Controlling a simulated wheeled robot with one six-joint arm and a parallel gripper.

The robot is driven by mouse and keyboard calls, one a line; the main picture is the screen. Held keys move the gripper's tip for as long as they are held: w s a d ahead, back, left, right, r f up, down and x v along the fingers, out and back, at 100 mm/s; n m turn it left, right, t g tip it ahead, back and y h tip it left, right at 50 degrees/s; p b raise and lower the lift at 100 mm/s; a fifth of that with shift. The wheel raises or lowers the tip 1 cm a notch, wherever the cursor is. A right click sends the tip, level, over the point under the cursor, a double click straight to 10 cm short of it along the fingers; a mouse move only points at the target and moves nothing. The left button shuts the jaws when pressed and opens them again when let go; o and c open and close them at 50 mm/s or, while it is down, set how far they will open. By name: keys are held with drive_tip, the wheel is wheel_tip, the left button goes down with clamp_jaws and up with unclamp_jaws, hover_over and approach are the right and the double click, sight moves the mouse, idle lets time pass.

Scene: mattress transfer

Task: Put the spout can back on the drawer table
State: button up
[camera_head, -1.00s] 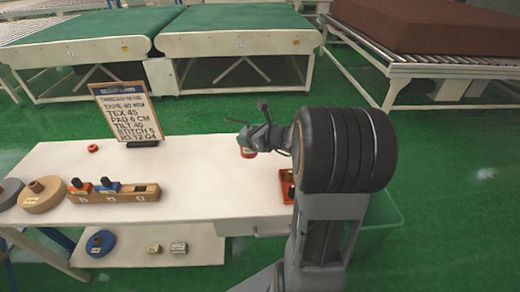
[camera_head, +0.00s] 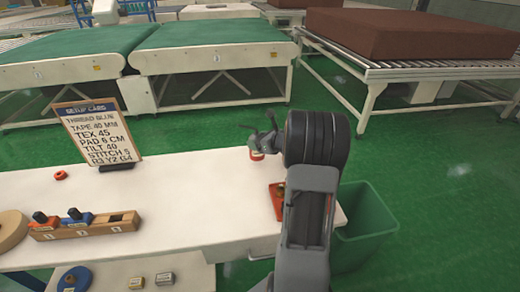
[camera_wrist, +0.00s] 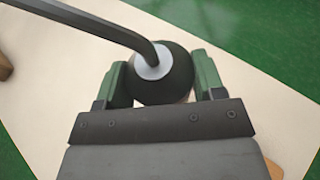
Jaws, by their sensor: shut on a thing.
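The spout can (camera_wrist: 178,84) has a dark rounded top with a pale collar and a long grey bent spout, which runs to the upper left in the wrist view. My gripper (camera_wrist: 160,78) is shut on it, one green finger on each side. In the head view my gripper (camera_head: 264,140) is over the far right part of the white drawer table (camera_head: 190,190). A small red and white part of the can (camera_head: 257,155) shows below it. I cannot tell whether the can's base touches the tabletop.
A red tray (camera_head: 277,200) lies near the table's right end, partly behind my arm. A green bin (camera_head: 362,225) stands at the right. The table's middle is clear.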

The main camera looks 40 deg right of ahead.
drive_tip(key=shift+w+d+f, duration=0.2)
drive_tip(key=shift+d+f, duration=0.4)
drive_tip(key=shift+f, duration=1.55)
drive_tip(key=shift+f+b, duration=0.15)
drive_tip(key=shift+b, duration=0.2)
drive_tip(key=o, duration=1.1)
